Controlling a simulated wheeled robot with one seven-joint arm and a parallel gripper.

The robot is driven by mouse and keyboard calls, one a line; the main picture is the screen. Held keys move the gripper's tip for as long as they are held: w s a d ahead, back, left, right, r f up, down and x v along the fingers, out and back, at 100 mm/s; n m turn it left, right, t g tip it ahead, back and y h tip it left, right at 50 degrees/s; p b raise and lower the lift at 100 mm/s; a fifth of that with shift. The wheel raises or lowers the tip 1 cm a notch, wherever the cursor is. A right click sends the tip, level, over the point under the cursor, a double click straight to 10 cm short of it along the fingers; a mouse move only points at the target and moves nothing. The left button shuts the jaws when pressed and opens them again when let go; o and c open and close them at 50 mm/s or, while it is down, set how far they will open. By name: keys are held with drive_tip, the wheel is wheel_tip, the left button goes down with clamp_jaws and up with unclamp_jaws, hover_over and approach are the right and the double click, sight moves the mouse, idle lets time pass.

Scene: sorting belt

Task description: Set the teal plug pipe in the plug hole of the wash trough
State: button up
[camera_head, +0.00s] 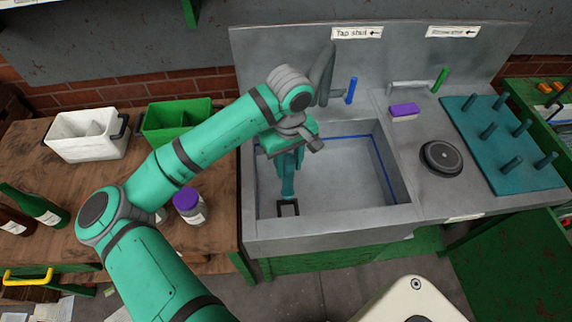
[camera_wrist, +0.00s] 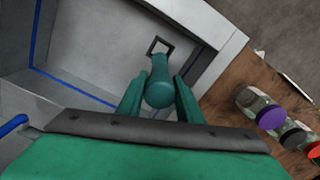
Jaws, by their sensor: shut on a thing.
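My gripper (camera_wrist: 156,98) points down inside the wash trough (camera_head: 335,233) and is shut on the teal plug pipe. The pipe (camera_wrist: 159,88) shows its round top between the fingers in the wrist view; in the head view its lower part (camera_head: 287,185) hangs below the gripper. The plug hole (camera_head: 288,208) is a dark square frame near the front left of the trough floor; it also shows in the wrist view (camera_wrist: 160,46). The pipe's lower end is close to the hole's edge. I cannot tell whether it touches the floor.
The trough walls stand close to my gripper on the left. A blue tap lever (camera_head: 351,91) rises behind the trough. A purple-topped block (camera_head: 404,111), a black disc (camera_head: 441,158) and a teal peg board (camera_head: 500,140) are to the right. Jars stand on the wooden bench (camera_head: 190,230).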

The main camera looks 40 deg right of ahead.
sight(288, 183)
drive_tip(key=shift+a+f, duration=0.1)
drive_tip(key=shift+f, duration=3.25)
drive_tip(key=shift+s, duration=0.3)
drive_tip(key=shift+w, duration=0.1)
drive_tip(key=shift+w+f, duration=0.2)
drive_tip(key=shift+f, duration=0.25)
drive_tip(key=shift+s+d+f, duration=0.25)
drive_tip(key=shift+f, duration=0.05)
drive_tip(key=shift+w+a+f, duration=0.15)
drive_tip(key=shift+a+f, duration=0.1)
drive_tip(key=shift+a, duration=0.1)
